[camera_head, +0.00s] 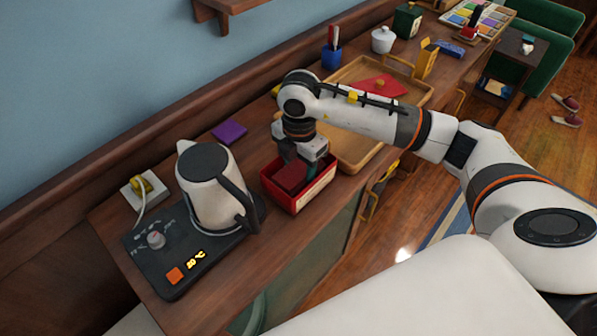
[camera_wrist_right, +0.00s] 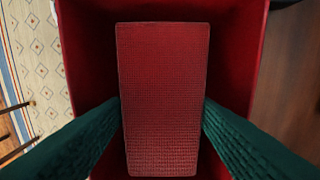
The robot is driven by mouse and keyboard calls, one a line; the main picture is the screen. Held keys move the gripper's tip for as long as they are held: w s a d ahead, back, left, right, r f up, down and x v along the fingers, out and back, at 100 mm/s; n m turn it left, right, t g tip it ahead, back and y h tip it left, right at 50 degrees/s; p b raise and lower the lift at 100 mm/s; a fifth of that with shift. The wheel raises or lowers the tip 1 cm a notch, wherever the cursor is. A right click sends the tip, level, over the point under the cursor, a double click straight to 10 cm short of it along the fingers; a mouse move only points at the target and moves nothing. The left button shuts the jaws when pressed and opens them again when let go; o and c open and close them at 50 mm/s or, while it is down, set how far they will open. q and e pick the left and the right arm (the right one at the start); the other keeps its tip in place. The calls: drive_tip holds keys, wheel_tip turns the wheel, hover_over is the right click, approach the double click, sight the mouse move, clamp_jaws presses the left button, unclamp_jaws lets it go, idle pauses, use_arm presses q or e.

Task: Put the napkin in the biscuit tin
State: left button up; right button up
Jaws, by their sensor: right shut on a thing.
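The biscuit tin (camera_head: 318,190) is an open red box with a pale panel on its front, standing on the wooden counter beside the kettle. Its red inner wall also shows in the wrist view (camera_wrist_right: 85,50). My right gripper (camera_head: 300,170) points down into the tin. Its green fingers are shut on the dark red, textured napkin (camera_wrist_right: 162,85), one on each long side. The napkin (camera_head: 290,178) is inside the tin's walls; whether it touches the bottom I cannot tell. My left gripper is not in view.
A white kettle (camera_head: 205,185) stands on a dark base (camera_head: 180,260) left of the tin. A wooden tray (camera_head: 360,150) with a red item (camera_head: 382,86) lies close behind the tin. A purple square (camera_head: 229,132) lies near the wall. A blue cup (camera_head: 331,57) and white lidded pot (camera_head: 383,40) stand farther back.

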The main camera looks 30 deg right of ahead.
sight(299, 168)
wheel_tip(299, 168, down, 3)
drive_tip(key=shift+f, duration=0.4)
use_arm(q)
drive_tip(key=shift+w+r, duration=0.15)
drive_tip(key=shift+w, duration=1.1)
use_arm(e)
drive_tip(key=o, duration=0.6)
drive_tip(key=shift+f, duration=0.1)
drive_tip(key=shift+c, duration=0.2)
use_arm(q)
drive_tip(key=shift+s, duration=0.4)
use_arm(e)
drive_tip(key=shift+o, duration=0.6)
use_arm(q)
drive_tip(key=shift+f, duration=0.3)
use_arm(e)
wheel_tip(299, 168, up, 12)
drive_tip(key=shift+r, duration=0.15)
